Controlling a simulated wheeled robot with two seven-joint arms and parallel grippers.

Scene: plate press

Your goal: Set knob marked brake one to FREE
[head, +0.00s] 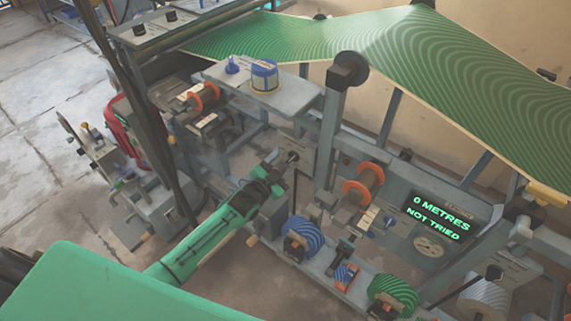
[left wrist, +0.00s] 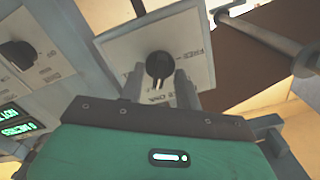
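In the left wrist view, a black round knob (left wrist: 158,66) sits on a pale square plate (left wrist: 120,52) with small lettering around it; one word at the right looks like FREE. A pale mark shows at the knob's lower side. I cannot read a brake number. My left gripper (left wrist: 159,88) has its two fingers apart, one on each side of the knob's lower part; I cannot tell if they touch it. In the head view my left gripper (head: 280,168) reaches a dark knob (head: 293,156) on the machine. My right gripper is not in view.
A second black knob (left wrist: 18,54) is at the left in the wrist view. In the head view, a blue roll (head: 303,238) and orange-flanged spool (head: 362,184) stand near the arm. A display (head: 438,218) reads "0 METRES NOT TRIED". A green patterned web (head: 470,85) spans above.

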